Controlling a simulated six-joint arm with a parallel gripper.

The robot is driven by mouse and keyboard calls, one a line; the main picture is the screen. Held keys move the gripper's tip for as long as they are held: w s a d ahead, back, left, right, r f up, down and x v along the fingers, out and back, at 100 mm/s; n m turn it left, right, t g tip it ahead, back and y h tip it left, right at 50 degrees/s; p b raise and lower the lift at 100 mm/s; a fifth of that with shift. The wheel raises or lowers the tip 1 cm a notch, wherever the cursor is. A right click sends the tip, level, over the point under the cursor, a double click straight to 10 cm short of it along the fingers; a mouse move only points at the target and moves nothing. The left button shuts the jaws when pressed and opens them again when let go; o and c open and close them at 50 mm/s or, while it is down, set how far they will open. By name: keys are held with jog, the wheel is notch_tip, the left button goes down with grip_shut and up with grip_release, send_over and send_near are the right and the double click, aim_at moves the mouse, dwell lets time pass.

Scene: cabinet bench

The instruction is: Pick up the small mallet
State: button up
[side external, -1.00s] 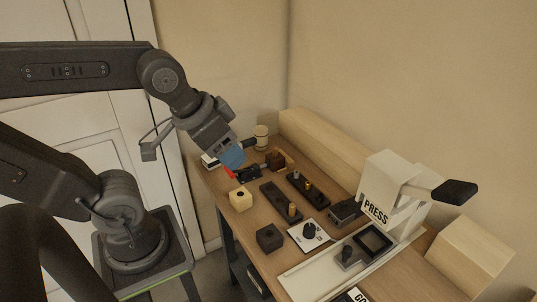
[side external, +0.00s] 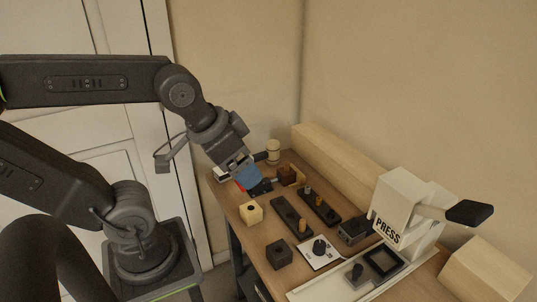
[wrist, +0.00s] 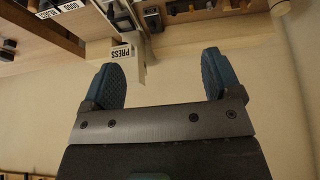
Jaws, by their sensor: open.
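My gripper (side external: 246,178) has blue fingers and hangs tilted over the bench's left end, in front of the handle in the picture. I cannot tell whether it touches anything. In the wrist view my gripper (wrist: 163,78) has its two blue fingers wide apart with nothing between them. I cannot make out the mallet surely in the wrist view.
A red item and a dark item (side external: 262,187) lie by my fingers, partly hidden. A pale block (side external: 251,212), a dark block (side external: 279,254) and peg boards (side external: 320,207) stand nearby. The white press (side external: 398,205) is at the right. A long wooden beam (side external: 340,160) lines the wall.

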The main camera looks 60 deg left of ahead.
jog(key=w+a+r+n+g+y, duration=0.1)
jog(key=w+a+r+n+y, duration=0.15)
jog(key=w+a+n, duration=0.45)
jog(key=n+g+y, duration=0.2)
jog(key=n+g, duration=0.4)
jog(key=n, duration=0.8)
send_over(274, 143)
jog(key=d, duration=0.1)
jog(key=f, duration=2)
jog(key=shift+d+f, duration=0.2)
jog(key=shift+f, duration=0.2)
jog(key=shift+w+d+x, duration=0.1)
jog(key=shift+x, duration=0.8)
jog(key=shift+w+d+x, duration=0.1)
jog(key=shift+d+x, duration=0.05)
jog(key=shift+x, duration=0.8)
jog(key=shift+w+d+x, duration=0.1)
jog(key=shift+w+x, duration=0.05)
jog(key=shift+x, duration=0.75)
jog(key=shift+f, duration=0.2)
jog(key=shift+c, duration=0.5)
